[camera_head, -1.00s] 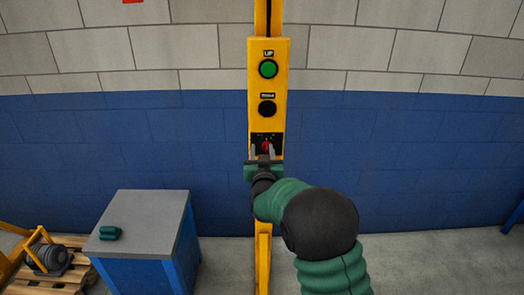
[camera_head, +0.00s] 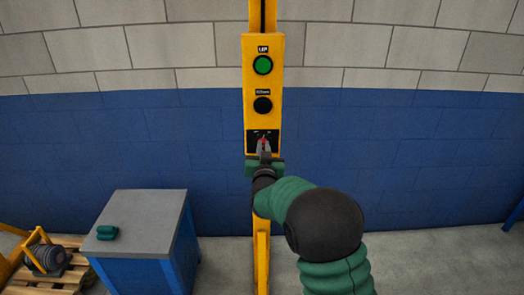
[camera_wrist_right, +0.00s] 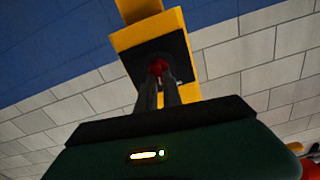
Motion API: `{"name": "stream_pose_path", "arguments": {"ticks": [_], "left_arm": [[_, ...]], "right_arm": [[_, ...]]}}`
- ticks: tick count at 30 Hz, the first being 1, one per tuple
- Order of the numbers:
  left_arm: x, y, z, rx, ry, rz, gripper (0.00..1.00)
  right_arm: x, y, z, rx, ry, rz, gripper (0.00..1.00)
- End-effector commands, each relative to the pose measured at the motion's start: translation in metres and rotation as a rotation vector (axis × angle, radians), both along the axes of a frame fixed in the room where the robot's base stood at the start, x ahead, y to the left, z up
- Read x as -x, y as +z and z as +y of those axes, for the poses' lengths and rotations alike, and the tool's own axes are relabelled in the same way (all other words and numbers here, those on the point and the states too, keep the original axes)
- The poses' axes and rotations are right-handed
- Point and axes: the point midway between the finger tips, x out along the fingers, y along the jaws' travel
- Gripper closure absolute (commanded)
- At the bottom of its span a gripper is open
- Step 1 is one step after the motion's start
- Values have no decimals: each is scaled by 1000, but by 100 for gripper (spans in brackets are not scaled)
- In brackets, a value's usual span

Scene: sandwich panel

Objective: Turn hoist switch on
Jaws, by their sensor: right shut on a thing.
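The yellow hoist control box (camera_head: 263,75) is on a yellow post against the wall. It carries a green button (camera_head: 263,65) labelled UP, a black button (camera_head: 262,105) below it, and a red switch (camera_head: 263,140) on a black plate at the bottom. My right gripper (camera_head: 264,148) is at the plate, its fingers closed on the red switch. In the right wrist view the two fingers meet at the red switch knob (camera_wrist_right: 157,68), partly hiding it. My left gripper is not in view.
A blue cabinet (camera_head: 140,272) with a grey top stands at the lower left, with a small green object (camera_head: 107,232) on it. A wooden pallet (camera_head: 62,279) with a motor-like part (camera_head: 47,257) is further left.

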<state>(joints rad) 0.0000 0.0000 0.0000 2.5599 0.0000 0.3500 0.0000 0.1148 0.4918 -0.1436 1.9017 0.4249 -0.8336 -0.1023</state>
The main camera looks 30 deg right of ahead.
Motion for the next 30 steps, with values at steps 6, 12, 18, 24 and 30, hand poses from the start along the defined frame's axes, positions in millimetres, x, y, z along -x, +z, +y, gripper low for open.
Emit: {"name": "stream_pose_path", "arguments": {"ticks": [6, 12, 18, 24, 30], "left_arm": [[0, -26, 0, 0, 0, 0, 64], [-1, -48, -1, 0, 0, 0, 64], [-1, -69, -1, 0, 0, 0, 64], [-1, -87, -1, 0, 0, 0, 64], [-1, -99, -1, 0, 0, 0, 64]], "right_arm": [[-1, -2, -4, -140, -1, -98, 100], [-1, -3, -2, -301, 4, -196, 100], [-2, -3, 0, -462, 9, -295, 100], [-3, -2, 1, -604, 13, -381, 100], [-3, 0, 3, -712, 17, -445, 100]]}}
